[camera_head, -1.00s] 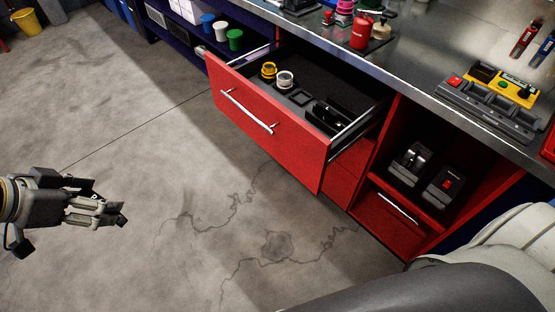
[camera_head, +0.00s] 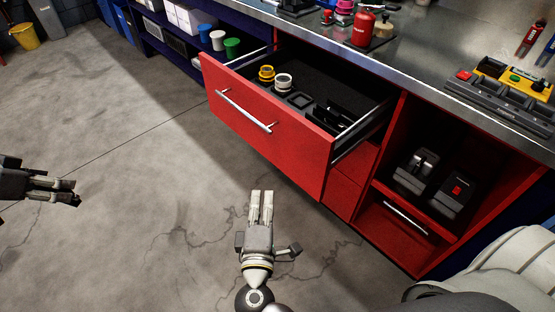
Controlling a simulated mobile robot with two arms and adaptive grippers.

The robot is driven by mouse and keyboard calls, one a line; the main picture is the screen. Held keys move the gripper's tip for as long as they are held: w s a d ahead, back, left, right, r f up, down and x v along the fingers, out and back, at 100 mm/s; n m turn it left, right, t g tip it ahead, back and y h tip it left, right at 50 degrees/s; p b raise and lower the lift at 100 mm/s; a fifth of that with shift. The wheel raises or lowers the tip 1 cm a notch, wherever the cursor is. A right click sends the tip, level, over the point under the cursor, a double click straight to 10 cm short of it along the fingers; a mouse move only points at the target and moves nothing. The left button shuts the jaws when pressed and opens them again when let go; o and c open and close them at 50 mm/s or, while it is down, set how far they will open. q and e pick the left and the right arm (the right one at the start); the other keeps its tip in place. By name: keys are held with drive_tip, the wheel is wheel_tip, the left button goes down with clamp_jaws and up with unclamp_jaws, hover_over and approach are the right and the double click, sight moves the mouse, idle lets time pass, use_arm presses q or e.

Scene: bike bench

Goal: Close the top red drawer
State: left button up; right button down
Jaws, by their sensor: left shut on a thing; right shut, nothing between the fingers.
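The top red drawer (camera_head: 290,155) stands pulled far out of the bench. Its red front with a long silver handle (camera_head: 243,111) faces the open floor. Inside lie a yellow ring-shaped item (camera_head: 266,74), a white one (camera_head: 283,81) and several black parts. My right gripper (camera_head: 261,194) is shut and empty, below and in front of the drawer front in the picture, apart from it, with its fingers pointing toward it. My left gripper (camera_head: 74,192) is at the left edge, well away from the drawer. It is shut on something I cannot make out.
The steel bench top (camera_head: 395,75) holds a red bottle (camera_head: 363,30) and a grey tray with a yellow tool. Beneath, an open red cubby holds two black devices, with a lower drawer (camera_head: 395,230) under it. The concrete floor before the drawer is clear.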

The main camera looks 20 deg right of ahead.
use_arm(q)
drive_tip(key=shift+w+a, duration=0.1)
drive_tip(key=shift+a, duration=0.05)
drive_tip(key=shift+r+p, duration=0.8)
drive_tip(key=shift+p, duration=0.1)
drive_tip(key=shift+r+p, duration=0.3)
drive_tip(key=shift+r, duration=0.15)
use_arm(e)
drive_tip(key=w+d, duration=0.2)
drive_tip(key=w, duration=0.1)
drive_tip(key=w+d, duration=0.3)
drive_tip(key=w, duration=0.1)
drive_tip(key=w+d+r, duration=0.1)
drive_tip(key=w+d, duration=0.2)
drive_tip(key=shift+w+d+r, duration=0.1)
drive_tip(key=shift+w, duration=0.05)
